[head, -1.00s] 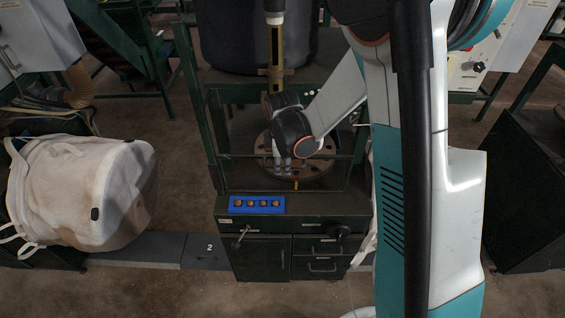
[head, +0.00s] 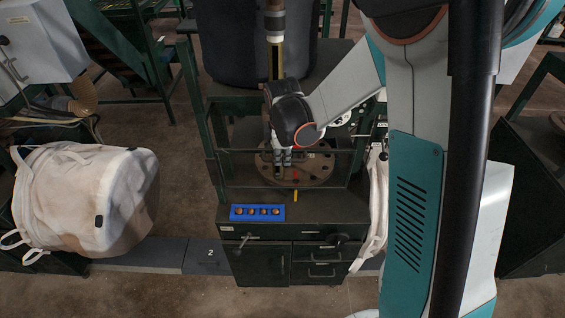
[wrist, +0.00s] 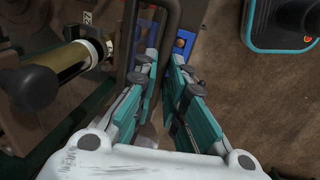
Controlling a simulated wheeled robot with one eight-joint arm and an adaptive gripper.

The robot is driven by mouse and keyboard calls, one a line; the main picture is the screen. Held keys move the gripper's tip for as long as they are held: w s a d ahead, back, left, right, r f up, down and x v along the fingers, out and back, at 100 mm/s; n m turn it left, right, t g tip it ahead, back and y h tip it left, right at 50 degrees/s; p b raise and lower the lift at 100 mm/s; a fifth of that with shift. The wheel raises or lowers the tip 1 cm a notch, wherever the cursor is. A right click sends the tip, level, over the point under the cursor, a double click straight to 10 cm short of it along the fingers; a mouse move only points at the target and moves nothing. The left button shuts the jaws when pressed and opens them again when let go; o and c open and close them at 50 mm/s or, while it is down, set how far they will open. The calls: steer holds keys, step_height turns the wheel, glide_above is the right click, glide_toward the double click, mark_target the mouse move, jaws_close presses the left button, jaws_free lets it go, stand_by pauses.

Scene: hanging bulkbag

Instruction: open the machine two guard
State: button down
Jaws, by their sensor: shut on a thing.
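Machine two's guard (head: 240,152) is a dark green rail frame across the front of the machine, above the dark cabinet (head: 262,263). A plate marked 2 (head: 210,254) lies at the cabinet's lower left. My gripper (head: 283,160) is at the middle of the guard, in front of a round brown disc (head: 318,170). In the wrist view my gripper (wrist: 168,66) has its teal fingers close together on a dark bar of the guard. The exact contact is partly hidden by the fingers.
A blue tray (head: 233,212) with several round brown pieces lies on the cabinet top. A white bulk bag (head: 75,195) hangs at left. A large dark drum (head: 225,45) is behind the guard. Bare floor (head: 130,285) shows in front.

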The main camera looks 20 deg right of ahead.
step_height(320, 180, up, 26)
steer(key=p, duration=1.2)
steer(key=shift+r, duration=0.2)
steer(key=c, duration=1.7)
jaws_free()
steer(key=shift+o, duration=0.2)
step_height(320, 180, up, 7)
steer(key=s, duration=0.1)
steer(key=shift+s+a+r, duration=0.15)
steer(key=shift+s+a, duration=0.1)
